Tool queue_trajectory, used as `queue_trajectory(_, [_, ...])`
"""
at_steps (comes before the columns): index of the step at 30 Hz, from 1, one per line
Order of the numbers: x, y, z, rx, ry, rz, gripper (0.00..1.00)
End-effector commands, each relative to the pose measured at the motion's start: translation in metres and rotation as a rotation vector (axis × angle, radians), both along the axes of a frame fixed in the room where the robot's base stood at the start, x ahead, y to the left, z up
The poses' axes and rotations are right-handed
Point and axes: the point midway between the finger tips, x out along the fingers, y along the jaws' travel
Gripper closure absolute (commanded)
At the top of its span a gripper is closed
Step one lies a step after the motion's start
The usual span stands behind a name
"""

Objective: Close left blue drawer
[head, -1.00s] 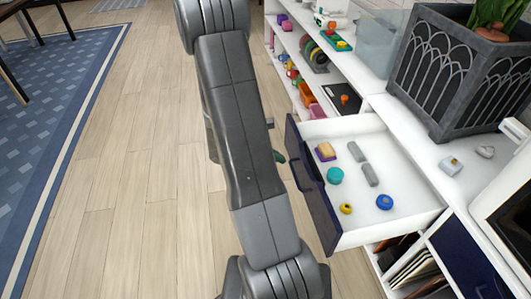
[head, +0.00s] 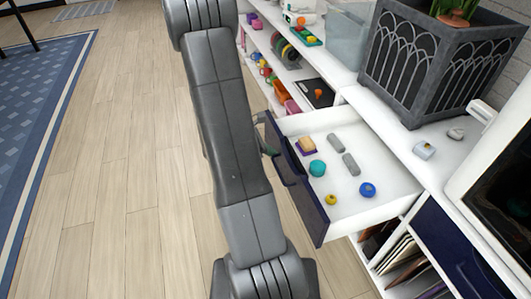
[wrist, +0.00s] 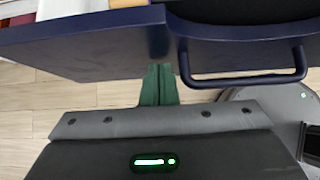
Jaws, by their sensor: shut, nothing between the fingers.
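The left blue drawer is pulled out of the white unit. Its dark blue front (head: 306,196) faces left in the head view, and it also spans the top of the wrist view (wrist: 85,50). Its bar handle (wrist: 245,81) is to the right of my gripper in the wrist view. My gripper (wrist: 158,72) is shut and empty, its green fingertips right at the drawer front beside the handle; I cannot tell if they touch. In the head view my arm mostly hides the gripper.
The drawer holds a teal piece (head: 317,168), a blue ring (head: 367,190), a yellow ring (head: 331,200) and grey blocks (head: 351,164). A planter (head: 440,70) stands on the unit. A second blue drawer front (head: 455,245) is lower right. Wooden floor at left is clear.

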Motion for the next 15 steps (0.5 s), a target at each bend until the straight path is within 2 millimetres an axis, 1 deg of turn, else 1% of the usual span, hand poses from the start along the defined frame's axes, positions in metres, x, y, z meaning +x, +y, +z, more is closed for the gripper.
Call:
queue_trajectory(5, [0.01,-0.035,-0.003,0.0,-0.003,-0.008,1.0])
queue_trajectory(15, [0.039,-0.124,-0.003,-0.001,-0.004,-0.009,1.0])
